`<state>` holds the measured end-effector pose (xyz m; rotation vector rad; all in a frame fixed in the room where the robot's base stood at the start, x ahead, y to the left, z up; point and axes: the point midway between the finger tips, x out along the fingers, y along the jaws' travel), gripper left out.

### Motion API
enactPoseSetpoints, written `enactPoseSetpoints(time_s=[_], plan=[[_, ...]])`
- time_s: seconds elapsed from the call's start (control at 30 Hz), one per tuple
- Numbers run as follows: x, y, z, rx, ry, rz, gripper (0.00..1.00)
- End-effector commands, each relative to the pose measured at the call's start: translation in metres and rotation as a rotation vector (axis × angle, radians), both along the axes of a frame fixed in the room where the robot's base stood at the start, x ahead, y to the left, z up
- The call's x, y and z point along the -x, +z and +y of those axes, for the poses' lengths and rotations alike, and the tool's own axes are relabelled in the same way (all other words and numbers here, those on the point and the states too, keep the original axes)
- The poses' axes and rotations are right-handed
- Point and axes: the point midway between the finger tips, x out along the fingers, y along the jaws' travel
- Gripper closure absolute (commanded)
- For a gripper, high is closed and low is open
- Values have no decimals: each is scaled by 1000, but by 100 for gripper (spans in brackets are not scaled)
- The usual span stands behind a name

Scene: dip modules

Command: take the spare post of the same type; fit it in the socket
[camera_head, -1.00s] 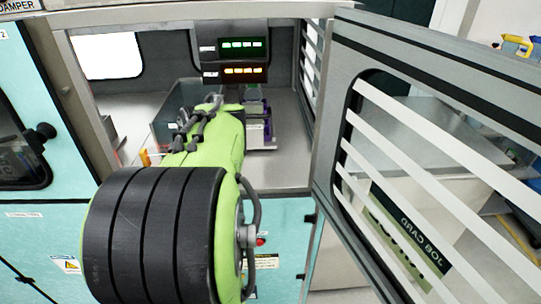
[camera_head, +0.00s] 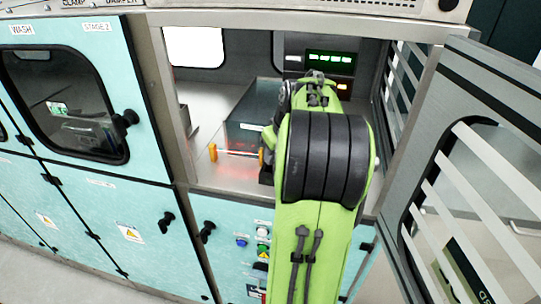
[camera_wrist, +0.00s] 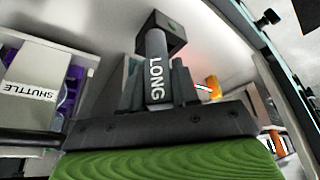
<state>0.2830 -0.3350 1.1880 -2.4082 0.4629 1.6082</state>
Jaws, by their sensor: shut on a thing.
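In the head view my green and black arm reaches into the open cabinet and hides the gripper and the post. No socket can be made out clearly in either view.
A white box marked SHUTTLE (camera_wrist: 40,90), with purple parts, is left of the gripper. An orange-ended bar (camera_head: 213,152) lies near the cabinet's front, beside a glassy box (camera_head: 252,112). The open slatted door (camera_head: 470,180) stands right of my arm. A lit panel (camera_head: 328,58) is behind.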

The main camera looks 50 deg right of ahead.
Motion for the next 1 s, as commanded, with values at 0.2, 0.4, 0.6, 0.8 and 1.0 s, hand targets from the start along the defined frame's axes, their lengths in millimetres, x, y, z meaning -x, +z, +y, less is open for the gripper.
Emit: enactPoseSetpoints(time_s=[0.2, 0.4, 0.6, 0.8, 1.0], plan=[[-24, 1, -9, 0, 2, 0, 100], [-30, -30, -12, -4, -1, 1, 100], [-30, -35, -12, 1, 0, -1, 100], [-30, -40, -12, 0, 1, 0, 100], [-30, -39, -12, -1, 1, 0, 45]])
